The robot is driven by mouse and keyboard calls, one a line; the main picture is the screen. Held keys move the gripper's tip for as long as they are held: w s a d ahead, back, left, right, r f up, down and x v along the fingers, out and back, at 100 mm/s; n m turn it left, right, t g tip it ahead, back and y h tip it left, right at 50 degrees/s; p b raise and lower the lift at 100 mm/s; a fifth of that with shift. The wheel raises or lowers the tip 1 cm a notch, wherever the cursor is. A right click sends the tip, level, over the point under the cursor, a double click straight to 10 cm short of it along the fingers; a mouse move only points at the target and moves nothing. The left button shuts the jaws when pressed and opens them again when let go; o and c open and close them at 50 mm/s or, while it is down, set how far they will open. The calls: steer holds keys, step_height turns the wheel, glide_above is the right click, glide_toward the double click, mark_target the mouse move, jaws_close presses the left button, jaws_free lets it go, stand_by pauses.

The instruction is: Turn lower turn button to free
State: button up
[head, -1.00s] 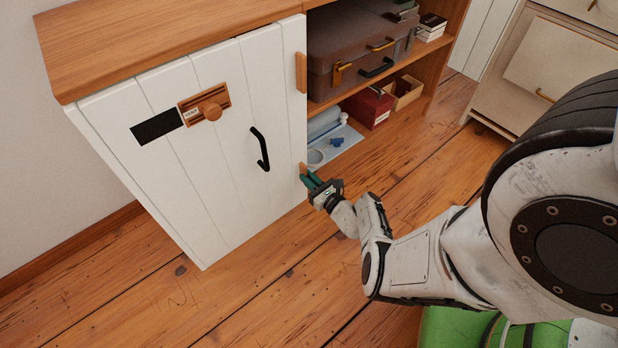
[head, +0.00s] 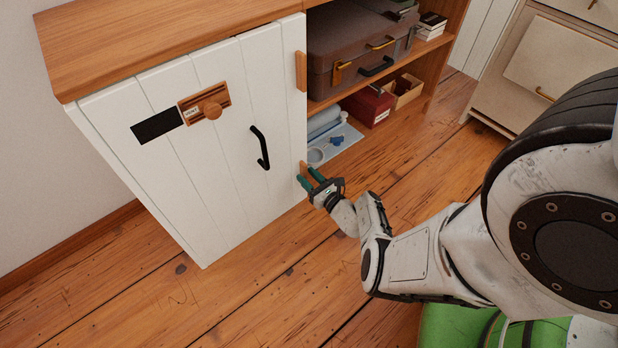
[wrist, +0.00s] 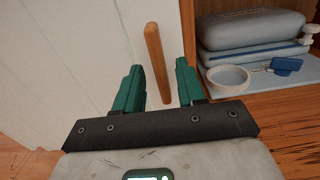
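The lower turn button (wrist: 154,50) is a small wooden bar at the white door's right edge. In the wrist view it stands lengthwise, slightly tilted, in the gap between my fingers, with clear space on both sides. Its top part shows in the head view (head: 303,169), just above my fingertips. My gripper (head: 311,179) has green fingers spread open, holding nothing; they also show in the wrist view (wrist: 159,66). The white cabinet door (head: 225,150) is shut. The upper turn button (head: 301,72) is upright at the same door edge.
The door has a black handle (head: 260,148) and a wooden vent slider (head: 205,104). The open shelf to the right holds a brown suitcase (head: 350,55), a red box (head: 369,106) and a blue tray (head: 343,143). The wooden floor in front is clear.

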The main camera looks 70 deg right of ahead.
steer(key=p+v, duration=0.3)
steer(key=v, duration=0.7)
steer(key=shift+s+a, duration=0.25)
steer(key=shift+s, duration=0.05)
steer(key=shift+w+a, duration=0.1)
